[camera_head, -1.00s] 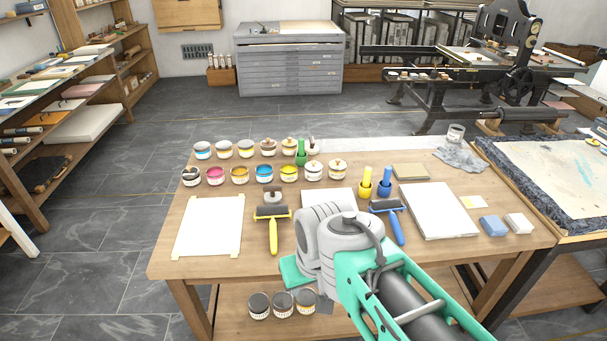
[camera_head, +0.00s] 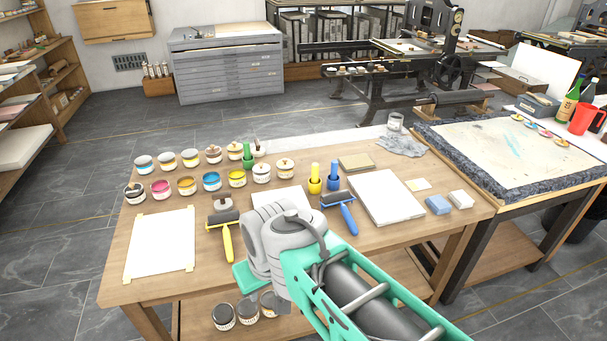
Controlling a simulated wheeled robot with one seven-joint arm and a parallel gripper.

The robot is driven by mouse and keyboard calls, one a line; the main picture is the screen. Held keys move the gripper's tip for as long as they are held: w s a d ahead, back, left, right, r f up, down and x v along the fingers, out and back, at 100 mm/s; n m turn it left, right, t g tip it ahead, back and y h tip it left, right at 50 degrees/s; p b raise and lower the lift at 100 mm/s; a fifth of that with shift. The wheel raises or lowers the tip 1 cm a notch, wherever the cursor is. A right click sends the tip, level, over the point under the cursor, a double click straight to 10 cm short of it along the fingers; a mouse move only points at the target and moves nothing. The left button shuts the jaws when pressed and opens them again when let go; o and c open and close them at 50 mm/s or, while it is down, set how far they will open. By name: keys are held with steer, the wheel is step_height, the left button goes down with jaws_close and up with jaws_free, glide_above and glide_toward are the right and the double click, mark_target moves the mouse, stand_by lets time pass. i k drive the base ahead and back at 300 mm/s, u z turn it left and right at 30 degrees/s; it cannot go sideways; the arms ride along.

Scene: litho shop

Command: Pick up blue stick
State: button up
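A blue upright stick (camera_head: 333,171) stands in a small blue cup on the wooden table (camera_head: 150,281), right of the middle. A similar yellow stick (camera_head: 315,178) stands close on its left, and a green one (camera_head: 247,155) stands further left among the jars. My grey and teal arm reaches in from the bottom right over the table's front edge, below and left of the blue stick in the picture. The fingers of my gripper cannot be made out.
A blue-handled roller (camera_head: 345,216) lies just in front of the blue stick, with a white slab (camera_head: 387,197) to its right. Several ink jars (camera_head: 211,181) stand at the left. A yellow-handled roller (camera_head: 227,239) lies left of my arm. A stone table (camera_head: 500,190) adjoins on the right.

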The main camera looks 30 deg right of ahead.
mark_target(334, 167)
steer(key=u, duration=3.25)
steer(key=k, duration=1.45)
steer(key=z, duration=1.6)
steer(key=i, duration=0.5)
steer(key=z, duration=0.05)
